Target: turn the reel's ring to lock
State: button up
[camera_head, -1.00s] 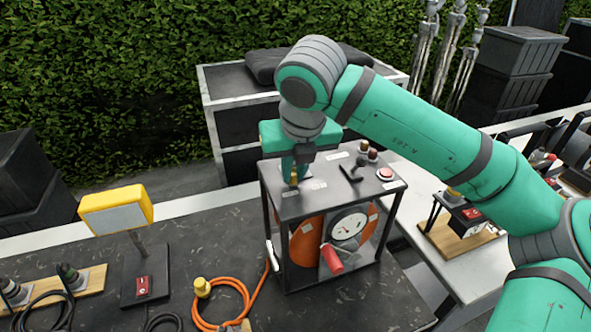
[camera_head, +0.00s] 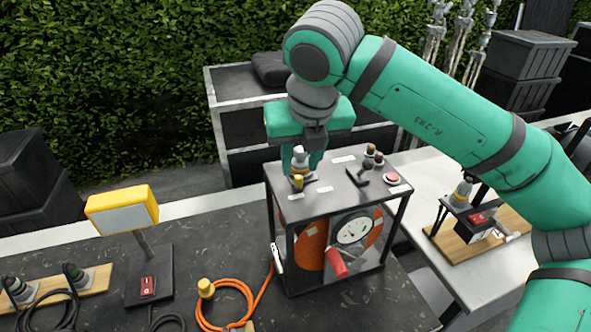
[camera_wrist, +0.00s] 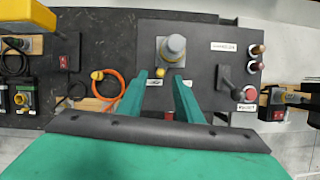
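The reel (camera_head: 288,236) is a dark frame box with an orange drum, a gauge and a red handle on its front. On its top panel stands a grey connector with a ring (camera_head: 300,160), upright, with a small yellow cap (camera_head: 298,182) beside it. The ring also shows in the wrist view (camera_wrist: 172,48). My gripper (camera_wrist: 160,76) is open and empty, its two green fingers apart. In the wrist view the ring lies just beyond the fingertips, not between them. In the head view my gripper (camera_head: 314,158) is behind and beside the connector; contact cannot be told.
The reel's top also carries a black lever (camera_head: 358,177), a red button (camera_head: 392,178) and two small knobs (camera_head: 374,156). An orange cable (camera_head: 235,288) lies left of the reel. A yellow lamp (camera_head: 122,211) stands farther left. Dark table surface is clear in front.

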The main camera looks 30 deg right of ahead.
jog(key=v, duration=0.6)
dwell(0.4)
